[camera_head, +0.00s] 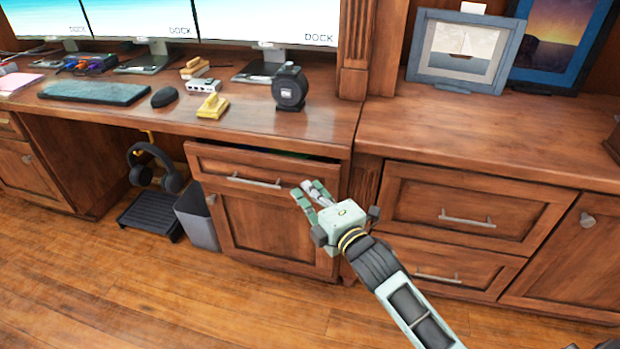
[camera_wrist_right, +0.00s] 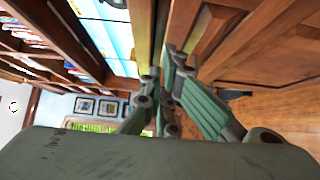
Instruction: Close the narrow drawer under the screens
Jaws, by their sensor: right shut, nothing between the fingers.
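The narrow drawer (camera_head: 235,182) sits under the desk top, below the right-hand screen (camera_head: 268,20). It is partly open: its front stands out from the cabinet and a dark gap with a little green shows above its top edge. Its front has a metal bar handle. My right gripper (camera_head: 308,189) is shut and empty, by the right end of the drawer front. I cannot tell whether it touches the front. In the right wrist view the closed fingers (camera_wrist_right: 166,78) are close to wooden fronts. My left gripper is not in view.
A cabinet door (camera_head: 262,232) is below the drawer. A grey bin (camera_head: 198,218), a black footrest (camera_head: 150,214) and hanging headphones (camera_head: 152,165) are to its left. Closed drawers (camera_head: 468,207) are to the right. The wood floor (camera_head: 200,290) in front is clear.

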